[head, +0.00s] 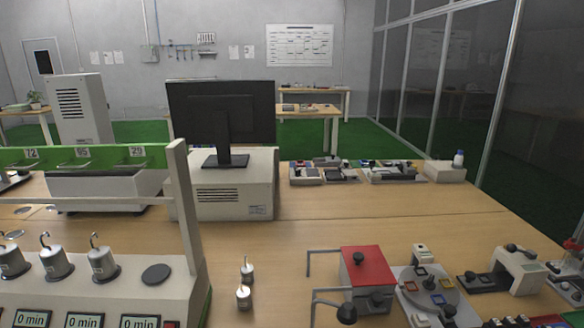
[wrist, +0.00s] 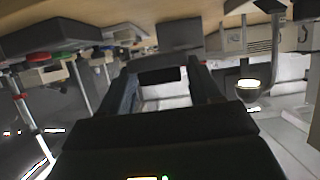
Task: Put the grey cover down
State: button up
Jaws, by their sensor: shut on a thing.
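My gripper (wrist: 162,80) shows in the wrist view, its two dark fingers reaching up the picture from the black wrist body. It is shut on a dark grey piece (wrist: 158,75) that spans between the fingertips, which I take as the grey cover. Its full shape is hidden by the fingers, and the view is dim and blurred. The held piece appears off the bench, but its height is unclear. My gripper and the held piece do not show in the head view.
The wooden bench (head: 345,222) has bare room in its middle. A red-topped box (head: 366,266) with bent rods and a round grey turntable (head: 428,290) stand at the front right. A weight rack (head: 95,290) fills the front left. A monitor (head: 221,112) stands behind.

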jog(key=s+a+f+p, duration=0.1)
jog(key=s+a+f, duration=0.2)
jog(key=a+f, duration=0.1)
jog(key=shift+a, duration=0.7)
jog(key=shift+f, duration=0.1)
jog(key=shift+w, duration=0.1)
jog(key=w+d+r+b, duration=0.1)
jog(key=d, duration=0.1)
jog(key=w+d+r+b, duration=0.1)
jog(key=d+b, duration=0.1)
jog(key=w+d+r+b, duration=0.1)
jog(key=d+b, duration=0.1)
jog(key=shift+w+d+r, duration=0.1)
jog(key=shift+w+d, duration=0.2)
jog(key=shift+d, duration=0.1)
jog(key=d+r+b, duration=0.4)
jog(key=r, duration=0.1)
jog(key=shift+w+d+r, duration=0.15)
jog(key=shift+r, duration=0.05)
